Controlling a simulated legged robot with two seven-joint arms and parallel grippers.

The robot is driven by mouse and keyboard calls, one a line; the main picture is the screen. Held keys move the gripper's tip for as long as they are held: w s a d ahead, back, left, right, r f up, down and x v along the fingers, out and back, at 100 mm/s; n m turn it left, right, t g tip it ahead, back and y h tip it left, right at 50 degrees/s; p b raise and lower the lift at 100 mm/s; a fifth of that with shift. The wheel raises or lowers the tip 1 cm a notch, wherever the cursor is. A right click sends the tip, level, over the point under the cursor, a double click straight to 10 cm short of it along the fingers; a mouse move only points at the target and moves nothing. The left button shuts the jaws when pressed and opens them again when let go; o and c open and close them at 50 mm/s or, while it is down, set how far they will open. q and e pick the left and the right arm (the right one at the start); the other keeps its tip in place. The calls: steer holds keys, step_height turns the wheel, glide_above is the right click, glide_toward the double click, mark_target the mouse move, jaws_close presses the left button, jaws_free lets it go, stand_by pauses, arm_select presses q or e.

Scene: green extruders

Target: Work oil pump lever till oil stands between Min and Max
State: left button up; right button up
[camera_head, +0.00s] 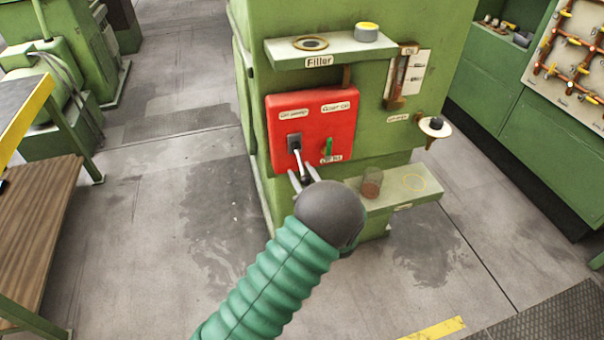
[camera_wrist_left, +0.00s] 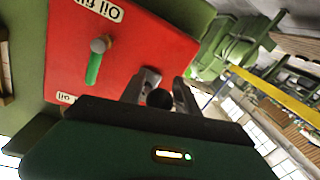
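A red panel (camera_head: 311,110) is on the front of the green machine. A metal lever (camera_head: 299,159) comes out of a dark slot at its left and points downward. My left gripper (camera_head: 303,179) is at the lever's lower end. In the left wrist view, a dark round knob (camera_wrist_left: 159,98) sits between the spread fingers of my left gripper (camera_wrist_left: 166,84); I cannot tell whether they touch it. A small green handle (camera_head: 328,147) is beside the lever. The oil gauge (camera_head: 398,76) is at the upper right; its level and marks are too small to read. My right gripper is not in view.
A funnel (camera_head: 434,128) is at the right. The floor left of the machine is clear.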

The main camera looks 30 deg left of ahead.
arm_select(q)
jaws_close()
stand_by(1.1)
